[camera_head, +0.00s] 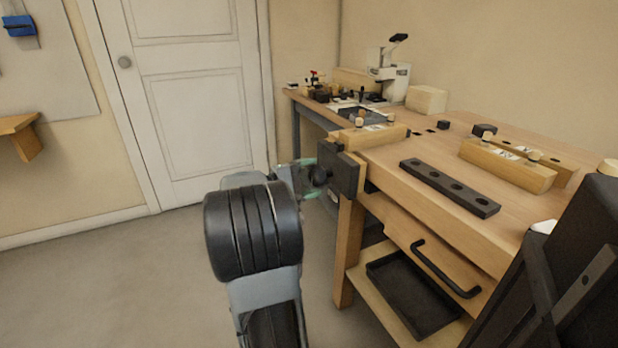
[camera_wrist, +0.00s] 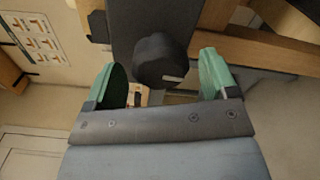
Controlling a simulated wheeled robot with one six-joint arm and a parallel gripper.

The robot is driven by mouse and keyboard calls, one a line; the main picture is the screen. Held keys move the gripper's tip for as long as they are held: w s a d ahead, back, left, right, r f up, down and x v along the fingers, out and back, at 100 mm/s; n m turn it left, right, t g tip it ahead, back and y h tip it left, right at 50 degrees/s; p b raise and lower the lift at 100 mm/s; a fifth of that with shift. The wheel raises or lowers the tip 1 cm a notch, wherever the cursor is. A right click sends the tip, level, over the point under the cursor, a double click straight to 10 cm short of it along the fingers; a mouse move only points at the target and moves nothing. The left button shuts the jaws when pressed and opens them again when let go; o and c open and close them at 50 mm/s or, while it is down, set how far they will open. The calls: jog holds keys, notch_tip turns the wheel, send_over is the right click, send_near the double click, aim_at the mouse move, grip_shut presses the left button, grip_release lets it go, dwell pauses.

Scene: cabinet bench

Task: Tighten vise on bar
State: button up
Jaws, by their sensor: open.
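The vise (camera_head: 346,172) is a dark plate on the left front corner of the wooden bench. Its dark round knob (camera_head: 320,177) faces my arm. In the wrist view the vise plate (camera_wrist: 140,18) fills the top middle, and the knob (camera_wrist: 160,58) with a light mark stands in front of it. My gripper (camera_wrist: 160,84) is open, its green fingers on either side of the knob with gaps showing. In the head view my gripper (camera_head: 308,178) is partly hidden by my arm. I cannot tell which piece is the bar or see one between the jaws.
A wooden block with pegs (camera_head: 372,136) lies on the bench (camera_head: 430,150) behind the vise. A black strip with holes (camera_head: 449,187) lies nearer right. Below are a drawer handle (camera_head: 445,268) and a black tray (camera_head: 412,297). Floor is clear at left.

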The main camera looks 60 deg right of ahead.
jog(key=v, duration=0.6)
dwell(0.3)
jog(key=shift+w+a, duration=0.1)
jog(key=shift+w, duration=0.05)
notch_tip(320, 180, up, 4)
jog(key=w+n+p, duration=0.3)
jog(key=n+p, duration=0.2)
jog(key=p, duration=1.1)
notch_tip(320, 180, down, 4)
jog(key=s+a+n+p, duration=0.15)
jog(key=n+p, duration=0.45)
jog(key=n, duration=0.6)
jog(key=shift+x, duration=4.6)
